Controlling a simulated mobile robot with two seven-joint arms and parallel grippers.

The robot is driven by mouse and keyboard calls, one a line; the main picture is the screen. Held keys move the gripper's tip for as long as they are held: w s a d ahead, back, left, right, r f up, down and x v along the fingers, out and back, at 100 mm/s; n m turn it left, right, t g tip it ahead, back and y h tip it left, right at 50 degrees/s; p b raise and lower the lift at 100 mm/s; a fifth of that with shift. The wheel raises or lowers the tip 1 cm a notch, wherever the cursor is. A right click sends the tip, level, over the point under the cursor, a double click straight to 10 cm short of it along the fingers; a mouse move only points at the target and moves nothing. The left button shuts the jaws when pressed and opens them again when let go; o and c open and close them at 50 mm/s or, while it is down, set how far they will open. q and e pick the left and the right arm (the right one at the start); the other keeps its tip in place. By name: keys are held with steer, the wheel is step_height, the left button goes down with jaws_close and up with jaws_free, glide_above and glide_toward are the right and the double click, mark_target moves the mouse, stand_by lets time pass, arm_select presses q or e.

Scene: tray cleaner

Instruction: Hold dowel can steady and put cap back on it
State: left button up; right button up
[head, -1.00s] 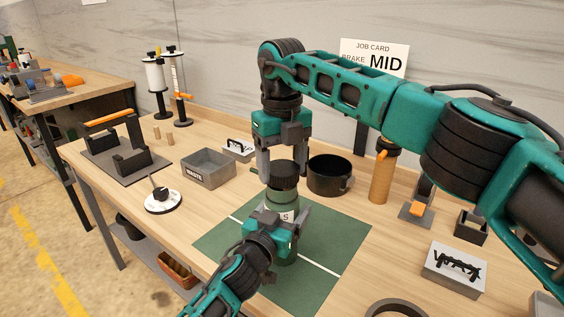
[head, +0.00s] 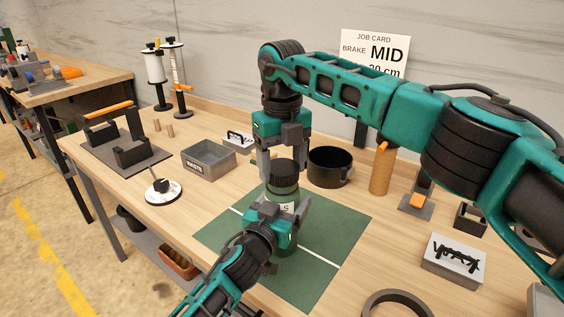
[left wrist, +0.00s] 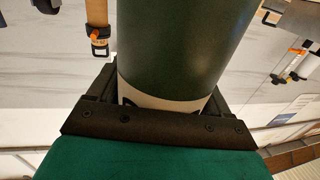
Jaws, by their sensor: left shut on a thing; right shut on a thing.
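The green dowel can (head: 284,237) stands upright on the green mat (head: 335,225), with a white label partly hidden by my left gripper. My left gripper (head: 283,222) is shut around the can's body from the front. The left wrist view shows the can (left wrist: 170,50) between its fingers. The black cap (head: 285,172) sits at the can's top, and it looks level there; whether it is fully seated I cannot tell. My right gripper (head: 282,165) points down from above, shut on the cap, its far finger partly hidden behind the cap.
A black round pot (head: 328,168) stands close to the right of the cap. A grey waste bin (head: 208,162) is at the left, with a white dish (head: 163,193) nearer. A tan cylinder (head: 380,172) and a grey ring (head: 398,304) are at the right. The mat's front is clear.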

steer(key=shift+f, duration=0.55)
arm_select(q)
jaws_close()
arm_select(e)
steer(key=m, duration=2.1)
steer(key=shift+d+m, duration=0.1)
steer(key=shift+m, duration=0.2)
steer(key=m, duration=0.5)
arm_select(q)
steer(key=shift+f, duration=0.1)
arm_select(e)
steer(key=m, duration=0.4)
